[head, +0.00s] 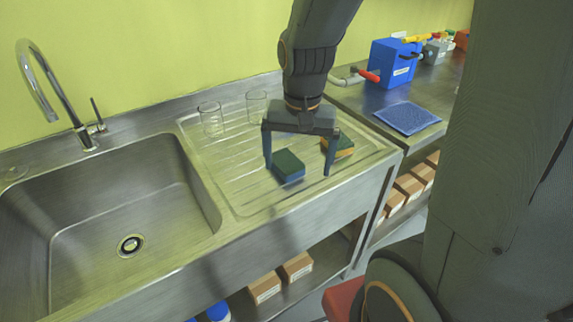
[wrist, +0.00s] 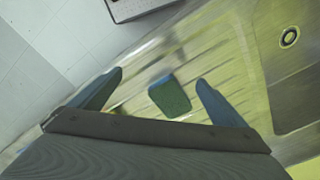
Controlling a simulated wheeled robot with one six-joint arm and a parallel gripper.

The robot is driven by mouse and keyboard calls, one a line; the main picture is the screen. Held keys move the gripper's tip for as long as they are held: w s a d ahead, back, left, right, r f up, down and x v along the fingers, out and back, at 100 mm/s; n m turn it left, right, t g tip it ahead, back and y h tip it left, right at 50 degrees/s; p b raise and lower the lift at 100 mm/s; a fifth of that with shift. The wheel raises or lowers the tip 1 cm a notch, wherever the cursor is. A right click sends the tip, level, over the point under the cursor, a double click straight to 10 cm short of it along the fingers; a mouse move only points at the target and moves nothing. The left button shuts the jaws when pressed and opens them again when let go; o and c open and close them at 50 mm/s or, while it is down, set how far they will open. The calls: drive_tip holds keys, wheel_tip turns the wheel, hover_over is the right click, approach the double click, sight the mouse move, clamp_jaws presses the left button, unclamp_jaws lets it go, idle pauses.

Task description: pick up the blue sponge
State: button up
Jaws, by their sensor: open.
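The blue sponge (head: 288,170) with a dark green top lies on the ribbed steel drainboard (head: 240,195). It also shows in the wrist view (wrist: 169,96), between my fingers and apart from both. My gripper (head: 298,172) is open above the drainboard, with one finger to each side of the blue sponge in the head view. In the wrist view my gripper's fingertips (wrist: 160,82) are spread wide with nothing between them touching. A second sponge (head: 338,146), yellow with a dark green top, lies behind the right finger, which partly hides it.
Two clear glasses (head: 211,119) stand at the back of the drainboard. The sink basin (head: 100,215) with a curved tap (head: 60,90) is to the left. A blue mat (head: 408,118) and a blue box (head: 394,63) are on the right counter.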

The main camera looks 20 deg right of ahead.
sight(286, 160)
drive_tip(key=w+m, duration=0.2)
drive_tip(key=m, duration=0.1)
drive_tip(key=w+r+m, duration=0.1)
drive_tip(key=w+m, duration=0.2)
drive_tip(key=w+r+m, duration=0.1)
drive_tip(key=w+m, duration=0.2)
drive_tip(key=shift+g, duration=0.4)
drive_tip(key=shift+w+f+m, duration=0.1)
drive_tip(key=shift+f+m, duration=0.2)
drive_tip(key=shift+f, duration=0.15)
drive_tip(key=shift+f+p, duration=1.2)
drive_tip(key=shift+f, duration=2.3)
drive_tip(key=c, duration=1.2)
wheel_tip(286, 160, up, 10)
drive_tip(key=b, duration=0.2)
